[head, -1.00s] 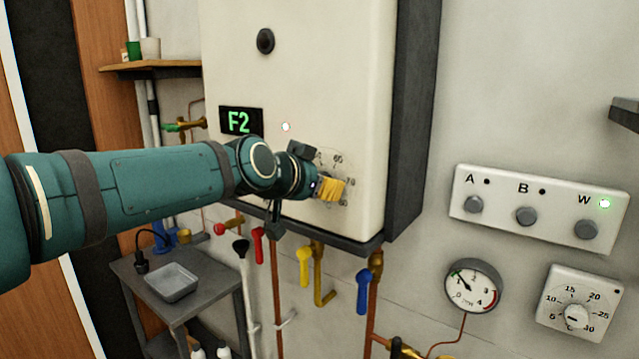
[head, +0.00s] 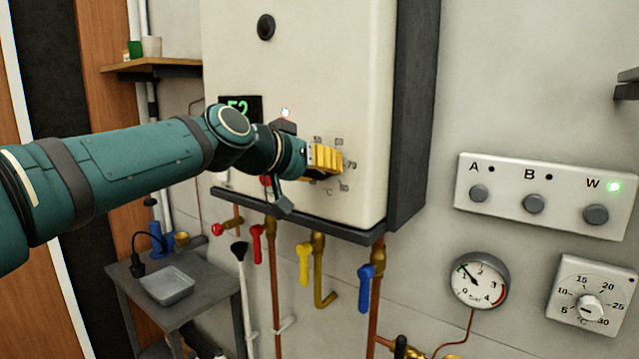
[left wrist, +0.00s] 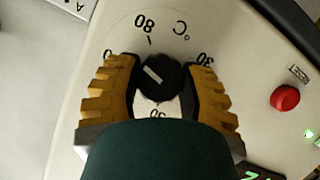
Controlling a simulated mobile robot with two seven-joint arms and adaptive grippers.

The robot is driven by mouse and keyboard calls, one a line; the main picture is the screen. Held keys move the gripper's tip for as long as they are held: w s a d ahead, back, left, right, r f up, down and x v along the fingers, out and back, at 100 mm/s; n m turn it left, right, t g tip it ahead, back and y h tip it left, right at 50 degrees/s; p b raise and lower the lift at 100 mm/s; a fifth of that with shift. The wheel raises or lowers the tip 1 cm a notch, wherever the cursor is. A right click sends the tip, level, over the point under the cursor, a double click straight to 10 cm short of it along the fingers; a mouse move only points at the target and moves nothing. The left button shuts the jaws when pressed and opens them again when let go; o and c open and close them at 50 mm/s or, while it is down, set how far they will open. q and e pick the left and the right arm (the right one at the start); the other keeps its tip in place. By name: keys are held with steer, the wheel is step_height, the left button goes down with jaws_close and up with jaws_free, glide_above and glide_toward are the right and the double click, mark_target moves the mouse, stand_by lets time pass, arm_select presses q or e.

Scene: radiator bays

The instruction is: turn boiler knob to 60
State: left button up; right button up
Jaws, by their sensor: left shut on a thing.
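The white boiler (head: 310,75) hangs on the wall in the head view. Its temperature dial (head: 343,171) is partly hidden behind my left gripper (head: 326,158), which is at the boiler's lower front. In the left wrist view the black boiler knob (left wrist: 158,76) sits between the yellow fingers of my left gripper (left wrist: 160,85), and they are shut on it. A pale pointer mark shows on the knob. The 80 mark and a °C sign are readable there; other numbers are partly covered. My right gripper is not in view.
A red button (left wrist: 285,97) is beside the dial. Red, yellow and blue valve levers (head: 364,290) hang below the boiler. A switch panel (head: 545,195), a pressure gauge (head: 480,280) and a room thermostat (head: 592,302) are on the right wall. A grey side table (head: 195,268) stands lower left.

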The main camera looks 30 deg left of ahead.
arm_select(q)
steer(key=shift+f+n+h+b, duration=0.2)
steer(key=shift+n+h+b, duration=0.2)
steer(key=shift+n+b, duration=0.3)
steer(key=shift+n+h+b, duration=0.4)
steer(key=shift+n+b, duration=0.2)
steer(key=shift+b, duration=0.2)
steer(key=n+h+b, duration=0.1)
steer(key=n+b, duration=0.1)
steer(key=n+t+h+b, duration=0.1)
steer(key=n+b, duration=0.1)
steer(key=shift+a+n+t+b, duration=0.1)
steer(key=shift+n+t+b, duration=0.2)
steer(key=shift+n+b, duration=0.1)
steer(key=n+b, duration=0.1)
steer(key=n, duration=0.1)
steer(key=n+t+h+b, duration=0.1)
steer(key=n+b, duration=0.1)
steer(key=shift+n+t+h, duration=0.3)
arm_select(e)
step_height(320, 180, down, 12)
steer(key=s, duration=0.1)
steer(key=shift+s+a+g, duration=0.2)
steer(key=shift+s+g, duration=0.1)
arm_select(q)
steer(key=shift+r, duration=0.1)
steer(key=o, duration=1.2)
steer(key=shift+s, duration=0.1)
